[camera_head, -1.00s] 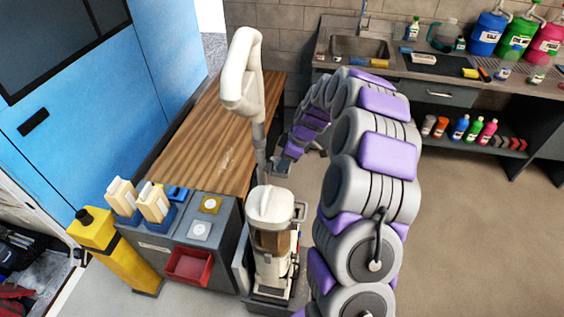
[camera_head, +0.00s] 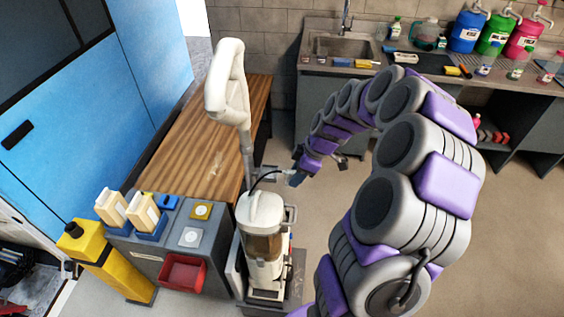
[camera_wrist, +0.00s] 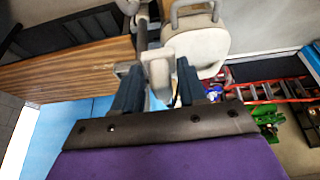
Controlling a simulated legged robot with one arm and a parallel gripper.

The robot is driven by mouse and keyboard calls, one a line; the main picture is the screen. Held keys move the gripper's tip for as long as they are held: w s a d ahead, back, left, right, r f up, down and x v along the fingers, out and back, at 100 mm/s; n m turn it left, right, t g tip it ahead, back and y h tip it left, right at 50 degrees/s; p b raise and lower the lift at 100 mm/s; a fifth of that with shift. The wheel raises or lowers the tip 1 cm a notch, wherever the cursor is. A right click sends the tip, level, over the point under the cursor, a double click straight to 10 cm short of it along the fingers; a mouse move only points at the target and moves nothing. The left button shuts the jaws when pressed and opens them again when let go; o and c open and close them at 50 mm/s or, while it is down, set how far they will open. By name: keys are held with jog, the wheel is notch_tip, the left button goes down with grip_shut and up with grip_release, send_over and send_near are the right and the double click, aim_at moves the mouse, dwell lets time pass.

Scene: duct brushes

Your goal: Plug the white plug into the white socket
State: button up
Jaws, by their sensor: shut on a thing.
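My gripper (camera_wrist: 158,90) is shut on the white plug (camera_wrist: 157,72), which shows between the two dark fingers in the wrist view. In the head view my gripper (camera_head: 295,178) is to the right of the vacuum's upright handle, above the vacuum body. A black cord (camera_head: 268,174) arcs from the vacuum to my gripper. The plug's prongs cannot be made out. The white socket (camera_head: 190,237) is a pale square plate on top of the grey cabinet, left of the vacuum and apart from my gripper.
The cream vacuum (camera_head: 262,215) stands between my arm and the grey cabinet (camera_head: 150,262). A yellow socket (camera_head: 201,211) is behind the white one. A red bin (camera_head: 183,273) is on the cabinet front. A wooden bench (camera_head: 190,140) lies behind. Open floor is at right.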

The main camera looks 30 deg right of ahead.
jog(key=s, duration=0.1)
jog(key=s+d, duration=0.1)
jog(key=s, duration=0.3)
jog(key=shift+d+r, duration=0.25)
jog(key=shift+d, duration=0.05)
jog(key=shift+s, duration=0.1)
